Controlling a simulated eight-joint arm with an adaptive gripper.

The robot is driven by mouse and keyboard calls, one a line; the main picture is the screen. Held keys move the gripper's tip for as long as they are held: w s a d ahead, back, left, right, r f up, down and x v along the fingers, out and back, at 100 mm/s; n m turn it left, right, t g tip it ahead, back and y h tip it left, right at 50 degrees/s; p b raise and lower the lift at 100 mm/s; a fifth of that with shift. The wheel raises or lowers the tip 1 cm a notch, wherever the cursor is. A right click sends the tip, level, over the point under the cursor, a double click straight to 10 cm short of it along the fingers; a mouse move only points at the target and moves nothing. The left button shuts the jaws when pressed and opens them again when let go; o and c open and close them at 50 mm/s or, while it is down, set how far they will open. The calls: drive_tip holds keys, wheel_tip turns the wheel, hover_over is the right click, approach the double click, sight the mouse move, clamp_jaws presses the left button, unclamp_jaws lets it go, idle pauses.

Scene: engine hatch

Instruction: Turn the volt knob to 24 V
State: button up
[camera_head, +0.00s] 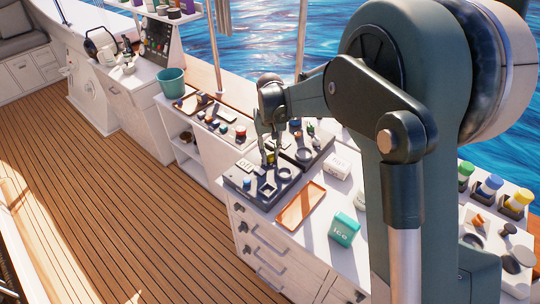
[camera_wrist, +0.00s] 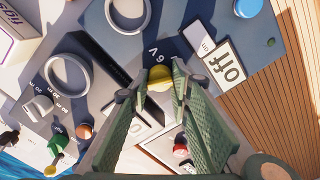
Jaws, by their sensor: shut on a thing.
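My gripper (camera_head: 268,150) points down over the dark grey panel (camera_head: 240,184) on the white counter. In the wrist view its two green fingers (camera_wrist: 160,85) are closed in on a small round yellow knob (camera_wrist: 160,76), one finger on each side. A volt marking (camera_wrist: 156,48) is printed on the panel just above the knob; its number is hard to read for certain. The fingers hide the knob's lower part and any other markings there. Another grey knob (camera_wrist: 40,107), with numbers around it, sits at the left of the wrist view, apart from the gripper.
An off label (camera_wrist: 228,65) and a blue round button (camera_wrist: 247,7) are right of the fingers. Grey rings (camera_wrist: 68,72) stand at the left. An orange tray (camera_head: 301,205), a teal ice box (camera_head: 344,229) and a white box (camera_head: 336,166) lie on the counter beside the panel.

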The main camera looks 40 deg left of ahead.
drive_tip(key=m+b, duration=0.1)
drive_tip(key=m, duration=0.4)
drive_tip(key=shift+m, duration=0.3)
idle(0.4)
drive_tip(key=o, duration=0.8)
drive_tip(key=shift+o, duration=0.2)
wheel_tip(320, 180, up, 12)
idle(0.5)
drive_tip(key=shift+d, duration=0.1)
